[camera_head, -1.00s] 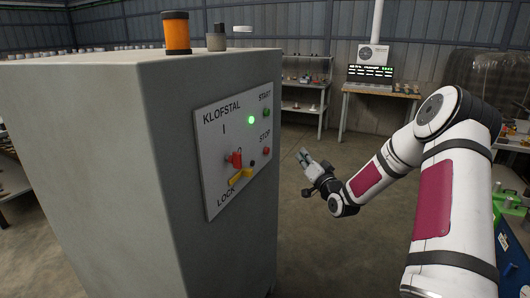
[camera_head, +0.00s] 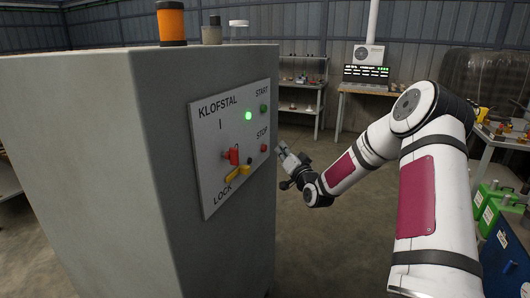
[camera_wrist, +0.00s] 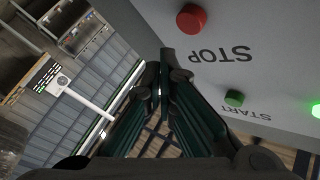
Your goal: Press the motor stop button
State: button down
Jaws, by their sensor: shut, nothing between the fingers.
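The red stop button (camera_head: 264,148) sits on the light control panel (camera_head: 212,150) of the grey cabinet, beside the word STOP. It also shows near the top of the wrist view (camera_wrist: 191,18), upside down with its label. My gripper (camera_head: 281,148) is shut and empty, just right of the panel edge in the head view. In the wrist view its fingertips (camera_wrist: 163,56) point up, a little below and left of the red button, with no visible contact. The green start button (camera_head: 264,108) is above the stop button, and it shows in the wrist view (camera_wrist: 234,98).
The panel has a lit green lamp (camera_head: 248,116), a red switch (camera_head: 232,154) and a yellow lock handle (camera_head: 237,173). The grey cabinet (camera_head: 95,170) fills the left and carries an orange beacon (camera_head: 171,24). A shelf (camera_head: 302,95) and workbench (camera_head: 375,91) stand behind. Floor is clear between.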

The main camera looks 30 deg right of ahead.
jog(key=shift+w+a, duration=0.65)
jog(key=shift+w, duration=0.15)
jog(key=shift+w+a+b, duration=0.15)
jog(key=shift+b, duration=0.15)
dwell(0.7)
jog(key=shift+w+a, duration=0.1)
jog(key=shift+w, duration=0.05)
jog(key=shift+w+a+b, duration=0.3)
jog(key=shift+w+a, duration=0.05)
jog(key=shift+w, duration=0.1)
dwell(1.2)
jog(key=shift+s, duration=0.1)
jog(key=shift+s+d+p, duration=0.3)
jog(key=shift+s+d, duration=0.25)
jog(key=shift+s, duration=0.1)
jog(key=shift+s, duration=0.1)
jog(key=s+d+p, duration=0.1)
jog(key=s, duration=0.1)
jog(key=s+d, duration=0.1)
jog(key=d, duration=0.1)
jog(key=shift+s+p, duration=0.35)
jog(key=shift+s, duration=0.05)
